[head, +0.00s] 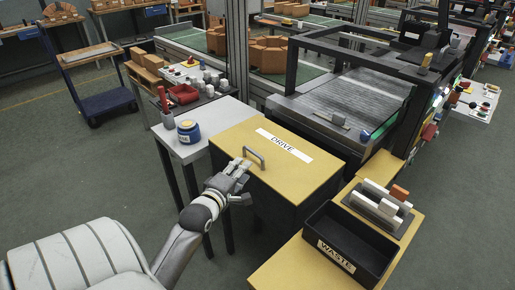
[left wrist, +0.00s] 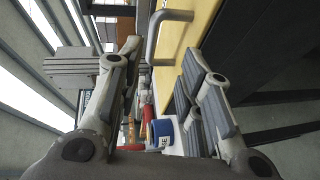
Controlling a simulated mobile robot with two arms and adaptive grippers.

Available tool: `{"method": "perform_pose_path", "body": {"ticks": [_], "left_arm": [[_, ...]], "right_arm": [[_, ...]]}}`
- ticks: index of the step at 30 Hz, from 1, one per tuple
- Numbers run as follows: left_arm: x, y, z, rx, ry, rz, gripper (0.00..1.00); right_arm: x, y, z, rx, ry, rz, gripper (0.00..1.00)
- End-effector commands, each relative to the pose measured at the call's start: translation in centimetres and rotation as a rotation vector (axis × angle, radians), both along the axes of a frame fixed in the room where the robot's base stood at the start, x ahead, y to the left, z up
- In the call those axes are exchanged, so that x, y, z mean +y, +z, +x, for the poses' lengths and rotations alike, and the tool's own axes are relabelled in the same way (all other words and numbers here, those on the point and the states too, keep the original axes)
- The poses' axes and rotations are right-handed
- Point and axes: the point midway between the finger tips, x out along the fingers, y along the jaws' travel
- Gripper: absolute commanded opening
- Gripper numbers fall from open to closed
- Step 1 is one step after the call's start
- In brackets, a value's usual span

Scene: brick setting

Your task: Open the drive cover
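The drive cover (head: 235,137) is the yellow lid of a dark cabinet, lying closed, with a white DRIVE label (head: 284,145). Its grey bar handle (head: 253,156) stands up near the front edge. My left gripper (head: 243,175) is just in front of and beside the handle, at the lid's front edge. In the left wrist view my left gripper (left wrist: 160,75) has its fingers spread wide. The handle (left wrist: 161,32) shows ahead between them, apart from both fingers. My right gripper is not in view.
A side table with a blue jar (head: 188,132) stands left of the cabinet. The jar also shows in the left wrist view (left wrist: 164,133). A black WASTE bin (head: 350,243) and a brick rack (head: 378,206) sit on the yellow bench at right. A roller conveyor (head: 345,100) is behind.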

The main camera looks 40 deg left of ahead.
Motion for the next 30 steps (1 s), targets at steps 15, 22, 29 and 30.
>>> {"method": "perform_pose_path", "body": {"ticks": [15, 22, 29, 30], "left_arm": [[2.3, -0.3, 6.6, -0.020, 0.003, -0.010, 0.34], [3.1, -0.8, 9.2, -0.019, 0.003, -0.010, 0.34], [3.4, -1.0, 10.0, -0.018, 0.004, -0.008, 0.34], [3.4, -1.1, 10.1, -0.018, 0.004, -0.008, 0.34]], "right_arm": [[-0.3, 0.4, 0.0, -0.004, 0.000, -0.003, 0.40], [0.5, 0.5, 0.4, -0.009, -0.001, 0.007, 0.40], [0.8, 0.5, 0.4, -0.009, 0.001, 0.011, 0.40], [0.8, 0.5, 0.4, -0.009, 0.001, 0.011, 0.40]]}}
